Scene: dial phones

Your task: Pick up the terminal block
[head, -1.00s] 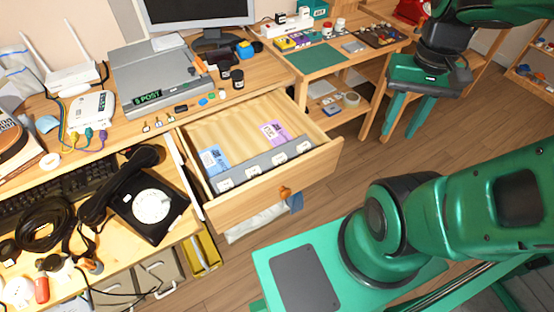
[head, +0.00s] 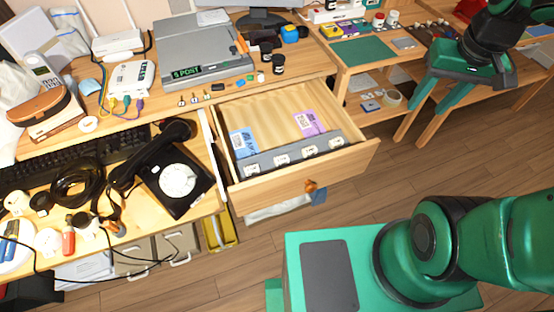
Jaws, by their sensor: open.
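I cannot pick out the terminal block with certainty.
An open drawer (head: 300,190) with cards and a grey divider juts out below the desk. A black dial phone (head: 180,180) and coiled cable lie at left. A grey postal scale (head: 205,50) stands at the back. A side table with a green mat (head: 362,50) is at right.

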